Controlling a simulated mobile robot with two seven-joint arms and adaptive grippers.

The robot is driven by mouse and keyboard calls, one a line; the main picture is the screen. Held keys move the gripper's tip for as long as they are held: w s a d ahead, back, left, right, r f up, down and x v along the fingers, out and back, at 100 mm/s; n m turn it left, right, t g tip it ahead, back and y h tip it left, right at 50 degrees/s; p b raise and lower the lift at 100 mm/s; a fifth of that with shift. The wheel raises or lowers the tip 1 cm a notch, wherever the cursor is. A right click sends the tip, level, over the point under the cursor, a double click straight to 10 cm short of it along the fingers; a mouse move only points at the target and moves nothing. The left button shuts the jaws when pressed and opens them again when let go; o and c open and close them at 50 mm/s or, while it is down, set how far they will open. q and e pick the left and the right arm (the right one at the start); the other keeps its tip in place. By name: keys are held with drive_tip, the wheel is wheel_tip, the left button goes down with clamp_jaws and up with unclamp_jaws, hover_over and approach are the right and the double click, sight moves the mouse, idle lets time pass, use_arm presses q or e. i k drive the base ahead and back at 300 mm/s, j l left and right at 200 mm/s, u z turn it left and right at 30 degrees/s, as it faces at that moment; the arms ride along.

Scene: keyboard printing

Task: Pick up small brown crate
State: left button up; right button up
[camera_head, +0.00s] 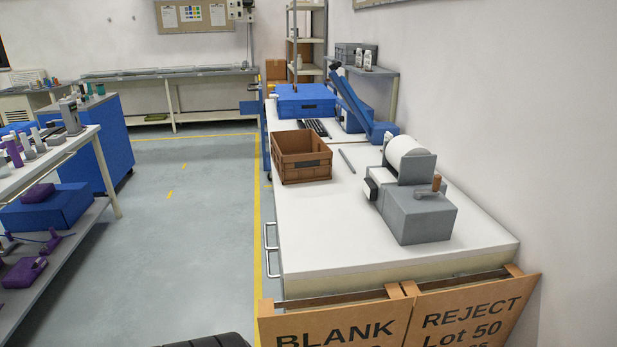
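A small brown crate (306,171) stands upright on the left side of the white-topped workbench (320,232). Its open top faces up and a dark label patch shows on its front wall. The inside that shows looks empty. Neither of my grippers is in the head view, so I cannot see their state or where they are relative to the crate.
A grey machine with a white roll (415,205) stands right of the crate. A blue box (306,101) and keyboards lie behind it. Cardboard boxes marked BLANK (335,325) and REJECT (470,315) stand at the bench's near end. Open floor (200,230) lies left.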

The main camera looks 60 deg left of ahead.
sight(298, 156)
drive_tip(key=u, duration=0.45)
drive_tip(key=i+j+u, duration=0.1)
drive_tip(key=u, duration=0.35)
drive_tip(key=i+u, duration=0.1)
drive_tip(key=u, duration=0.3)
drive_tip(key=i+u, duration=0.1)
drive_tip(key=u, duration=0.35)
